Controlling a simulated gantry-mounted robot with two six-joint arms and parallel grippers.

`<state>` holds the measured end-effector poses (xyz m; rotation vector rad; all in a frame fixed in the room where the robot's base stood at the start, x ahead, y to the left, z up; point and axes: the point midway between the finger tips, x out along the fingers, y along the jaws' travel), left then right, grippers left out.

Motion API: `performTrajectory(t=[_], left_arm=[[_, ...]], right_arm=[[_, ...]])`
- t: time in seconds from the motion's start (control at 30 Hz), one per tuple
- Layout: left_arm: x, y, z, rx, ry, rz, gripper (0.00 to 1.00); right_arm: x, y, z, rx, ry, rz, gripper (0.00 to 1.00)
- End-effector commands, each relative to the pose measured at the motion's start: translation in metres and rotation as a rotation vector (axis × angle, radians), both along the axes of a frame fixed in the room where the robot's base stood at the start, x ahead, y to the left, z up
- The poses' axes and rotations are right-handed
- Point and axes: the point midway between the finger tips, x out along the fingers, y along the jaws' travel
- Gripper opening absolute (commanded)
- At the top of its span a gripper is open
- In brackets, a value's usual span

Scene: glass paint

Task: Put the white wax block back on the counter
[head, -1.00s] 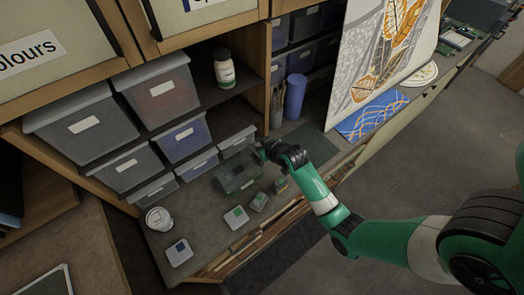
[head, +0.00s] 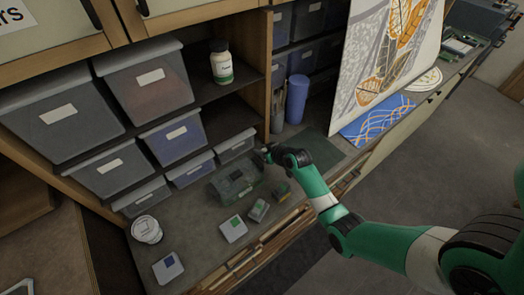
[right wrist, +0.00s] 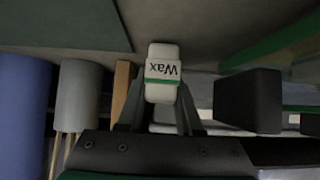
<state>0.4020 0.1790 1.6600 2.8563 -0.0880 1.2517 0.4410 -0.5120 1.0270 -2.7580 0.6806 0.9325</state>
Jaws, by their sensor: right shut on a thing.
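The white wax block (right wrist: 162,58) has a green stripe and the word "Wax", upside down in the right wrist view. My right gripper (right wrist: 160,92) is shut on it, one finger on each side. In the head view my right gripper (head: 266,153) is above the back part of the counter (head: 200,240), just right of a dark green translucent box. The wax block is hidden or too small to make out there. I cannot tell the gap between block and counter. My left gripper is not in view.
The green box (head: 234,183) stands close left of the gripper. Small blocks (head: 233,229) and a white tub (head: 146,229) are on the counter. Lidded bins (head: 178,137) fill the shelves behind. A blue cylinder (head: 297,98) stands at the back, near a dark green mat (head: 322,148).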

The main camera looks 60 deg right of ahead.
Motion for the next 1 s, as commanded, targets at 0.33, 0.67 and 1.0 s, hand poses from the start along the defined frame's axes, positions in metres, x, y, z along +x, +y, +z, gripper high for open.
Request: performTrajectory(t=[0.33, 0.67, 1.0], left_arm=[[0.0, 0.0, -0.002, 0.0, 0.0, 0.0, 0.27], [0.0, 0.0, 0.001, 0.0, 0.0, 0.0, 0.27], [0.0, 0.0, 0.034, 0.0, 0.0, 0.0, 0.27]], right_arm=[[0.0, 0.0, -0.003, 0.0, 0.001, 0.0, 0.63], [0.0, 0.0, 0.001, 0.0, 0.0, 0.0, 0.64], [-0.043, 0.022, 0.044, 0.001, 0.002, -0.001, 0.64]])
